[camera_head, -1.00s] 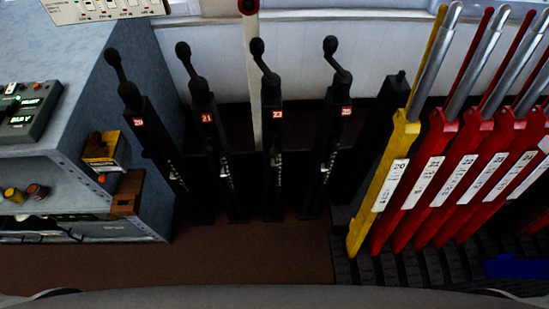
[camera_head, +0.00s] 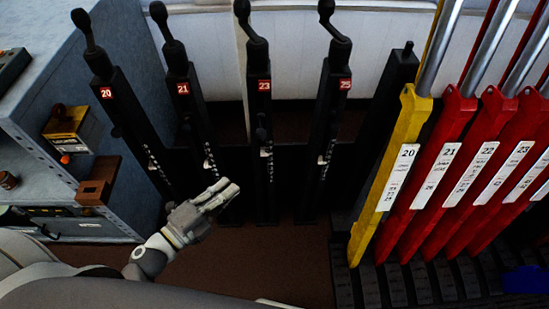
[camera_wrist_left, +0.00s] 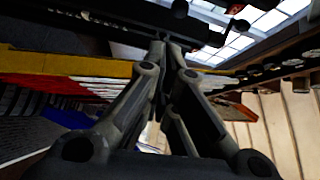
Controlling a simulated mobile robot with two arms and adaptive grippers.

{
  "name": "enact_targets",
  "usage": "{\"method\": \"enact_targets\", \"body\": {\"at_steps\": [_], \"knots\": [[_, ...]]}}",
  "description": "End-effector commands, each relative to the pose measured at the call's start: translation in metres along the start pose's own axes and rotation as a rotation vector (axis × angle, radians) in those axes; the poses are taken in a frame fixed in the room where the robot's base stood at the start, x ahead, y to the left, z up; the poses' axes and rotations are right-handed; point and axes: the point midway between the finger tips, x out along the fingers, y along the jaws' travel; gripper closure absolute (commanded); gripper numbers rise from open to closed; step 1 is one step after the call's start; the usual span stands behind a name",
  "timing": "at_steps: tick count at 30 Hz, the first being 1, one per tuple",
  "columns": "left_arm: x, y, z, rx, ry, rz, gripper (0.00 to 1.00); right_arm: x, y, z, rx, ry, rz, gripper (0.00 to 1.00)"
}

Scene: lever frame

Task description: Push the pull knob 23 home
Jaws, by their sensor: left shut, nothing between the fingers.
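The black post labelled 23 (camera_head: 264,110) stands upright in a row of similar posts. A small dark knob (camera_head: 261,134) sits on its front below the red number plate (camera_head: 264,85); how far it stands out I cannot tell. A crank handle (camera_head: 243,12) tops the post. My left gripper (camera_head: 229,188) is shut and empty, low in front of the posts, just left of post 23 and apart from the knob in the picture. Its closed fingers also show in the left wrist view (camera_wrist_left: 166,45). My right gripper is out of view.
Posts 20 (camera_head: 108,115), 21 (camera_head: 183,108) and 25 (camera_head: 340,105) flank post 23. A yellow lever (camera_head: 408,120) and several red levers (camera_head: 450,125) stand at the right. A blue-grey cabinet (camera_head: 40,120) is at the left. Brown floor (camera_head: 285,255) in front is free.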

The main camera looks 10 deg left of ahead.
Motion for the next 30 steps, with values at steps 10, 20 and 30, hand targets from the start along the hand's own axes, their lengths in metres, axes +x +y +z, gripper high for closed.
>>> {"method": "enact_targets", "body": {"at_steps": [10,20,30], "knots": [[0.02,-0.019,-0.011,0.084,0.046,-0.029,1.0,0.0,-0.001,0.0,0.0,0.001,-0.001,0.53],[0.086,-0.021,-0.014,0.082,0.043,-0.029,1.0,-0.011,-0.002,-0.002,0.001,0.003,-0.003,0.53],[0.125,-0.021,0.009,0.081,0.043,-0.027,1.0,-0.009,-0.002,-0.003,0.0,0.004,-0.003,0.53]]}}
